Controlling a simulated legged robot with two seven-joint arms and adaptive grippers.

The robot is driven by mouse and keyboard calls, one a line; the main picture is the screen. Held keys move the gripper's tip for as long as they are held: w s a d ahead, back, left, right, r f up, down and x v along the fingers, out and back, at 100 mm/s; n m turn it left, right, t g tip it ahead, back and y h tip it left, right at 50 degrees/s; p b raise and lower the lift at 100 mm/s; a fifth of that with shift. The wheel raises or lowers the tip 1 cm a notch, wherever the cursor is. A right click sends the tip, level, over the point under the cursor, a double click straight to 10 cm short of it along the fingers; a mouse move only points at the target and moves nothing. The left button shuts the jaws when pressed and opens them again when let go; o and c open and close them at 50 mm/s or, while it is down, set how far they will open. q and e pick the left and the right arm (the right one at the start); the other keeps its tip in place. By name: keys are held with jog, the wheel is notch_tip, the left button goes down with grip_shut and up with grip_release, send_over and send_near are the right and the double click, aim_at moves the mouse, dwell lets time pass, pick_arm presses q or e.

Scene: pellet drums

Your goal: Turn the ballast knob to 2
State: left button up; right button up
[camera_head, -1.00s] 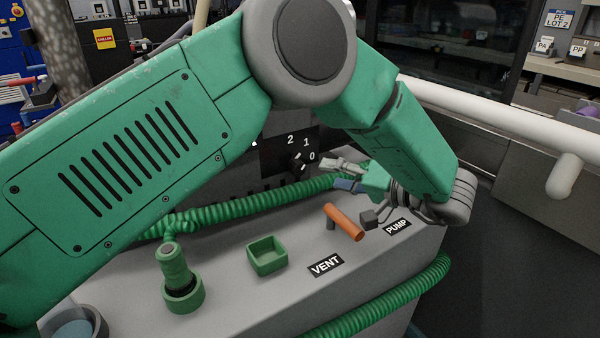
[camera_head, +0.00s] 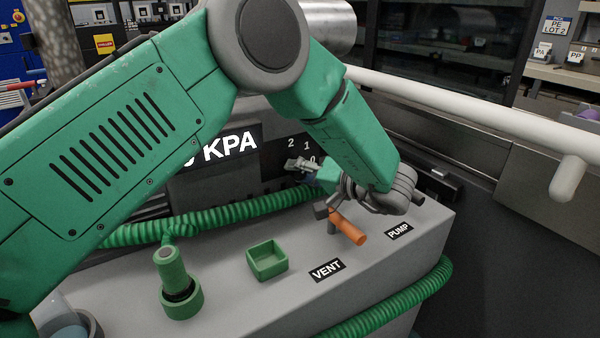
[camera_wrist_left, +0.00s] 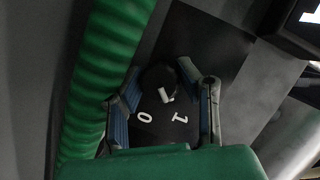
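The ballast knob (camera_wrist_left: 158,79) is dark and round with a white mark, on a black plate (camera_wrist_left: 192,45) in the left wrist view. The mark is on the side facing the printed 0 and 1; its exact setting is hard to tell. The head view shows 2, 1 and 0 on the plate (camera_head: 282,157), with the knob hidden behind my gripper. My left gripper (camera_head: 299,166) is open at the plate's lower part. In the wrist view its fingers (camera_wrist_left: 170,88) are spread on either side of the knob, apparently not pressing it. My right gripper is out of view.
An orange-handled lever (camera_head: 347,228) stands just below my left wrist, near the PUMP label (camera_head: 399,231). A green ribbed hose (camera_head: 215,219) runs close below the gripper. A green tray (camera_head: 267,260) and a green cylinder (camera_head: 173,270) stand on the console.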

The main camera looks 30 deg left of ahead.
pick_arm(q)
jog(key=shift+c, duration=0.7)
jog(key=n+t+h+p, duration=0.1)
jog(key=n+p, duration=0.1)
jog(key=p, duration=0.3)
jog(key=shift+r+n+h, duration=0.1)
jog(key=shift+n+h, duration=0.2)
jog(key=shift+n, duration=0.1)
jog(key=n+t+h+p, duration=0.1)
jog(key=n+p, duration=0.1)
jog(key=shift+s+p, duration=0.1)
jog(key=shift+p, duration=0.25)
jog(key=shift+f+n+t+h+p, duration=0.3)
jog(key=shift+n+t+p, duration=0.25)
jog(key=shift+n, duration=0.25)
jog(key=o, duration=1.1)
jog(key=shift+w+a, duration=0.1)
jog(key=shift+w, duration=0.1)
